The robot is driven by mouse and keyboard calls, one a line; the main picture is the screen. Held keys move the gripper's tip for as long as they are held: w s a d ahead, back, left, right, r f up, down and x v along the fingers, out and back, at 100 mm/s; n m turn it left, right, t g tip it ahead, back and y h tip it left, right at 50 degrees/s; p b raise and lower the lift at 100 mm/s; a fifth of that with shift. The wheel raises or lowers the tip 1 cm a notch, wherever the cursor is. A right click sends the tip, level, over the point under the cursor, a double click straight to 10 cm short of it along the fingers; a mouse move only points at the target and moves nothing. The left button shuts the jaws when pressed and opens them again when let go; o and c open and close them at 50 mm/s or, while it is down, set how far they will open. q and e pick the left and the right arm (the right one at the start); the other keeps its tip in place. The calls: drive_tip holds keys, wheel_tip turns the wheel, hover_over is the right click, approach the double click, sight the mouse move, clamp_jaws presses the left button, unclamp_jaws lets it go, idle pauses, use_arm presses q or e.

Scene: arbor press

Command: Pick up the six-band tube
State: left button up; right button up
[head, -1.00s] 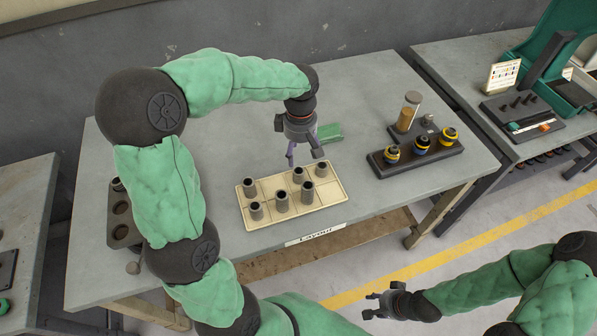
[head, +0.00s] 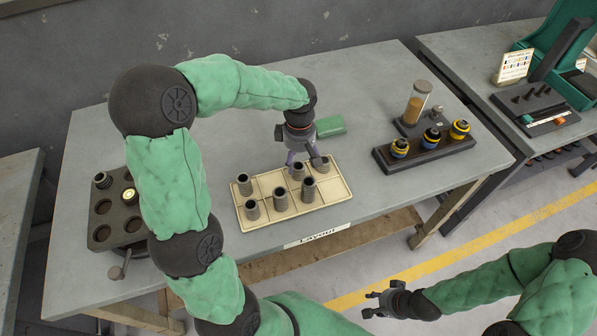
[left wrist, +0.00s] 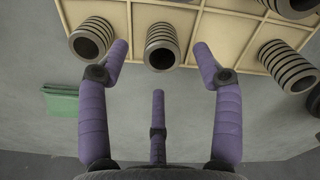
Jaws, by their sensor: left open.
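Several grey banded tubes stand upright on the cream gridded tray marked "Layout" (head: 333,193). They include a left back tube (head: 244,183), a left front tube (head: 252,209) and a middle tube (head: 280,198). I cannot tell from the head view which has six bands. My left gripper (head: 303,163) is open over the tray's back edge. In the left wrist view, one banded tube (left wrist: 162,46) lies between and beyond the open fingers (left wrist: 160,65), apart from them. Another tube (left wrist: 92,39) is beside the left finger, and a third (left wrist: 287,66) is at right. My right gripper (head: 376,304) is open and empty.
A green block (head: 329,126) lies behind the tray. A dark holed block (head: 103,224) stands at left. Free table surface lies between the tray and the right rack.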

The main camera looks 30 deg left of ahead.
sight(299, 166)
use_arm(q)
wheel_tip(299, 166, down, 5)
drive_tip(key=shift+s+f+b, duration=0.1)
drive_tip(key=shift+b, duration=0.95)
clamp_jaws()
